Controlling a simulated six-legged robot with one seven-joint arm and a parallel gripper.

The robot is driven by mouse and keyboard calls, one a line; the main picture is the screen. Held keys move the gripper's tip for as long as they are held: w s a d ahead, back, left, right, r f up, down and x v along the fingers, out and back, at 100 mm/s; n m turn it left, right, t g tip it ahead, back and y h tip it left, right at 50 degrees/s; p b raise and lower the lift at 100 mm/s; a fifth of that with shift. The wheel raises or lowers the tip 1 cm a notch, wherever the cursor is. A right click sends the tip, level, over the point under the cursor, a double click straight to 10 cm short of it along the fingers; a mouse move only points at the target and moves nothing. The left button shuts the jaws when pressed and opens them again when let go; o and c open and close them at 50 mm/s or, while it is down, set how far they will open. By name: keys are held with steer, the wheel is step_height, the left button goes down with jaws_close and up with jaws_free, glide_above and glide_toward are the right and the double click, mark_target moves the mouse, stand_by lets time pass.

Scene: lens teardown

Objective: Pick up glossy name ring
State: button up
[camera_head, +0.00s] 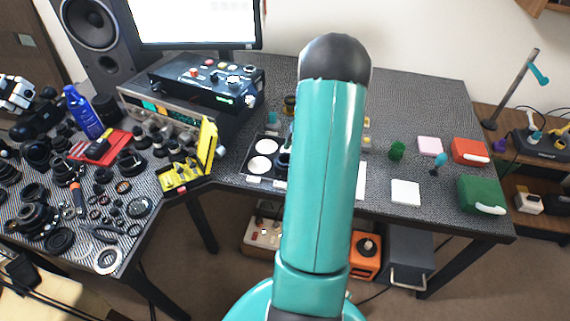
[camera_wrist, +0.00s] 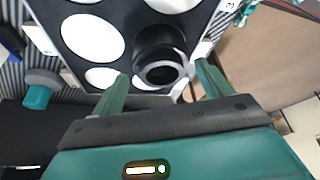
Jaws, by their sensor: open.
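In the wrist view, my gripper (camera_wrist: 161,78) is open, with one green finger on each side of a dark round lens part (camera_wrist: 155,40). A glossy black ring (camera_wrist: 162,73) shows at the near end of this part, between the fingertips; I cannot tell for sure that it is the name ring. I see no clear contact with either finger. The part is at a black tray (camera_wrist: 120,12) with white round pads. In the head view, the tray (camera_head: 256,146) is partly hidden behind my teal arm, which also hides my gripper.
Left, the patterned table holds many black lens parts and rings (camera_head: 115,205), a yellow holder (camera_head: 207,147) and a blue bottle (camera_head: 83,112). An instrument box (camera_head: 208,77) stands behind the tray. Right are a white square (camera_head: 405,192), a green case (camera_head: 481,195) and a red case (camera_head: 470,151).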

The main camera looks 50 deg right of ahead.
mark_target(281, 170)
steer(key=x, duration=0.5)
steer(key=shift+w+a+r, duration=0.1)
steer(key=shift+a, duration=0.05)
steer(key=shift+c, duration=0.2)
steer(key=c, duration=0.6)
steer(key=shift+r, duration=0.2)
